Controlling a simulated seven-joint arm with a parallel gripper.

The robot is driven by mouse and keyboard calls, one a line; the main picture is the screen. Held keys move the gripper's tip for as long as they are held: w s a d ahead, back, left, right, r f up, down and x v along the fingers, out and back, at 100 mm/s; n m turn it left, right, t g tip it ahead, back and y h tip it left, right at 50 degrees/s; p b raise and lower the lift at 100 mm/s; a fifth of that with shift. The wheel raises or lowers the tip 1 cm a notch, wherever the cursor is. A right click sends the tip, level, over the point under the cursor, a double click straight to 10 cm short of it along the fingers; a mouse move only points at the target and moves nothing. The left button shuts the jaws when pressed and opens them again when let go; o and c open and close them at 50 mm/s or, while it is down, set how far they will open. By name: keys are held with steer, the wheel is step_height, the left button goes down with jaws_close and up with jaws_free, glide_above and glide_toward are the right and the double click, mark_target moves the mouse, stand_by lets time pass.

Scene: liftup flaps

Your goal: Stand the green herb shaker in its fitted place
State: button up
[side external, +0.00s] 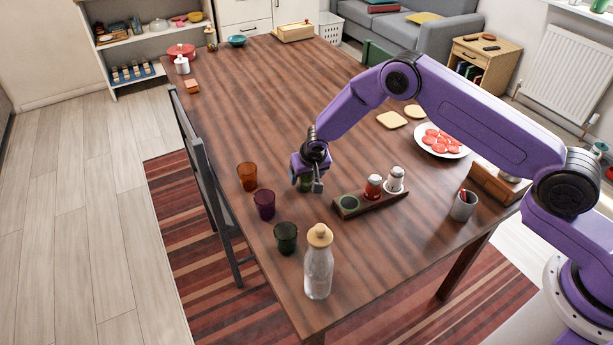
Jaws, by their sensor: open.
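A dark wooden rack (385,200) stands on the table, right of my gripper. Its left place (349,203) is empty and marked with a green ring. A red shaker (374,187) and a white shaker (395,179) with metal tops stand in its other places. My gripper (307,187) points down, low over the table, left of and slightly behind the rack. It is open. A bit of green, apparently the green herb shaker (305,183), shows at the fingers. The rest of it is hidden, so I cannot tell its pose.
Orange (247,176), purple (265,204) and dark green (286,238) glasses stand along the left edge. A bottle (318,265) stands in front, a grey cup (464,206) right of the rack.

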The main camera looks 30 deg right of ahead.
steer(key=c, duration=1.1)
steer(key=shift+r, duration=0.2)
